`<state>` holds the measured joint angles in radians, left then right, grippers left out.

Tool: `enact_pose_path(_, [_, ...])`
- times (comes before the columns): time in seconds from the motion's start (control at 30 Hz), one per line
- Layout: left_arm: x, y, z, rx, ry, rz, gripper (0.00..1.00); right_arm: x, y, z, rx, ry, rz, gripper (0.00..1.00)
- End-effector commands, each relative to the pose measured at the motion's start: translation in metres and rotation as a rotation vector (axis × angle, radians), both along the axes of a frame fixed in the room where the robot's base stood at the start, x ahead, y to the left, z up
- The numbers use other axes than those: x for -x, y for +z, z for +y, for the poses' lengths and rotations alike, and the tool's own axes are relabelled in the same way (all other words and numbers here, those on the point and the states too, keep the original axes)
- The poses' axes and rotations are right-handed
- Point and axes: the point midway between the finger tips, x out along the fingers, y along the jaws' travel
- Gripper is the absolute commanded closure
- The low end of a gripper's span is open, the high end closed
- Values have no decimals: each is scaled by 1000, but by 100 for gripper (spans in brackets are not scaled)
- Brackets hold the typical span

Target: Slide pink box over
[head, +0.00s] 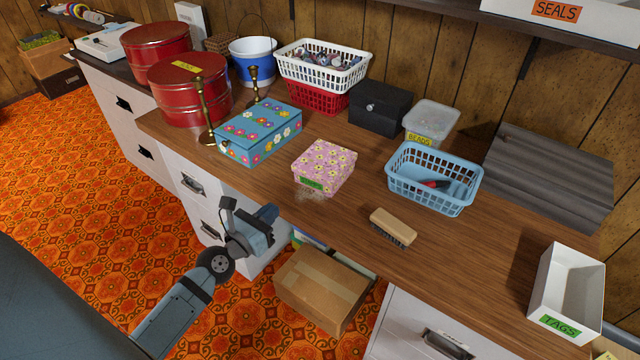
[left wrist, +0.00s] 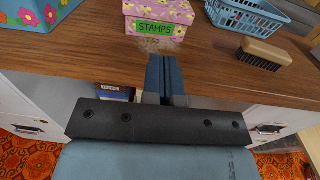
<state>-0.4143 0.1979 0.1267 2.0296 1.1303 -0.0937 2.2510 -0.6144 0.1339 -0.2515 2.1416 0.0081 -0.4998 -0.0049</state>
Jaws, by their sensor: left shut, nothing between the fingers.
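The pink flowered box (head: 324,167) with a green label sits on the wooden desk, right of the blue flowered box. It also shows in the left wrist view (left wrist: 160,14), where the label reads STAMPS. A pale dusty patch (head: 308,193) lies on the desk at its front edge. My left gripper (head: 268,215) is shut and empty, in front of the desk's front edge and apart from the pink box. In the left wrist view its closed fingers (left wrist: 166,75) point toward the box. My right gripper is not in view.
A blue flowered box (head: 259,133) and brass candlesticks (head: 206,112) stand to the left. A brush (head: 393,228) and a blue basket (head: 433,178) stand to the right. A black box (head: 380,107) is behind. Bare desk lies between the pink box and the basket.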

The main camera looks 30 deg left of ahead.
Motion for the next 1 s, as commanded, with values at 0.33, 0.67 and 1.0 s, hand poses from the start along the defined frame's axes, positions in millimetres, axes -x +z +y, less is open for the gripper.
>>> enact_pose_path(0.33, [-67, 2, -4, -2, -1, -2, 100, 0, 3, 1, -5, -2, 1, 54])
enact_pose_path(0.67, [-122, 0, -7, -6, -2, 1, 100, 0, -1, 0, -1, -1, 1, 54])
enact_pose_path(1.0, [-134, 0, -8, -6, -2, 2, 100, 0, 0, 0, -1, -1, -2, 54])
